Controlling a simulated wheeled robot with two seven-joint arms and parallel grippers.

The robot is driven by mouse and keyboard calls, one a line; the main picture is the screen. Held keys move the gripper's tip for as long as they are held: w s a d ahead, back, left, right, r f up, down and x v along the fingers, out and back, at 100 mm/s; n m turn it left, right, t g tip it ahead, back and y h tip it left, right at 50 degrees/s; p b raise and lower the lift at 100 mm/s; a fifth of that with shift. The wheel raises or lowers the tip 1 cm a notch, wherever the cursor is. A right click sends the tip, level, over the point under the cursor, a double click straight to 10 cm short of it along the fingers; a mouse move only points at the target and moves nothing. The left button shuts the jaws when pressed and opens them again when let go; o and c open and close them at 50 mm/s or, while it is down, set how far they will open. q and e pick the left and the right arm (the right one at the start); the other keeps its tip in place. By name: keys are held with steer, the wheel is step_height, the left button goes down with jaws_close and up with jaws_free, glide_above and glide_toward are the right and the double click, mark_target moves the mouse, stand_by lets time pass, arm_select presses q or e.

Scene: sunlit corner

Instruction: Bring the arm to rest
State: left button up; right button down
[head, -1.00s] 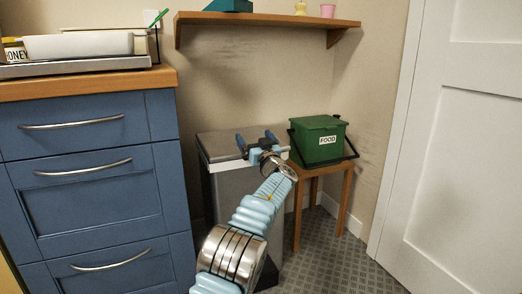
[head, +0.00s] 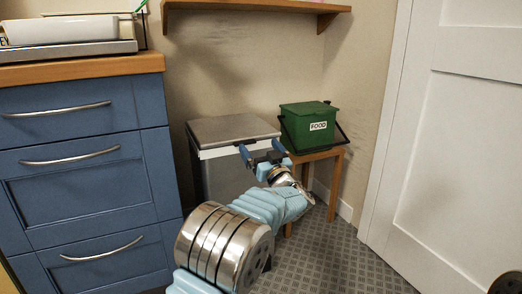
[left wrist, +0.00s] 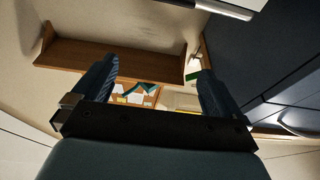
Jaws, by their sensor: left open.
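My left gripper (head: 261,152) is in the middle of the head view, in front of the grey bin with a flat lid (head: 232,130). Its two blue fingers are apart with nothing between them. In the left wrist view the same open fingers (left wrist: 158,85) show with a clear gap between them. My light blue and silver left arm reaches up from the bottom of the head view and hides part of the bin and the small table. My right gripper does not show.
A green FOOD caddy (head: 309,126) stands on a small wooden table (head: 328,156) right of the bin. Blue drawers (head: 80,165) stand on the left, a white door (head: 470,140) on the right. A wooden shelf (head: 255,8) is above. Patterned floor (head: 340,255) is free.

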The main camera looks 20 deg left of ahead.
arm_select(q)
steer(key=shift+f, duration=0.1)
steer(key=s+a+f+m+g+h, duration=0.2)
steer(key=a+f+g, duration=0.15)
steer(key=f, duration=0.95)
steer(key=s+a+f+m+g+h, duration=0.2)
steer(key=f+g, duration=0.2)
steer(key=f, duration=0.8)
steer(key=s+d+f+m+g+h, duration=0.1)
steer(key=s+d+f+g+h, duration=0.25)
steer(key=s+f, duration=0.65)
steer(key=s+d+f+m+g+h, duration=0.2)
steer(key=s+f+g+h, duration=0.2)
steer(key=s+f, duration=0.6)
steer(key=s+d+f+n+h, duration=0.1)
steer(key=s+d+f+h, duration=0.25)
steer(key=s, duration=0.45)
steer(key=s+d+f+h, duration=0.3)
steer(key=s+d+f, duration=0.15)
steer(key=s, duration=0.35)
step_height(320, 180, up, 18)
steer(key=d+p, duration=0.1)
steer(key=p, duration=1.7)
steer(key=shift+s, duration=0.45)
steer(key=shift+d, duration=0.1)
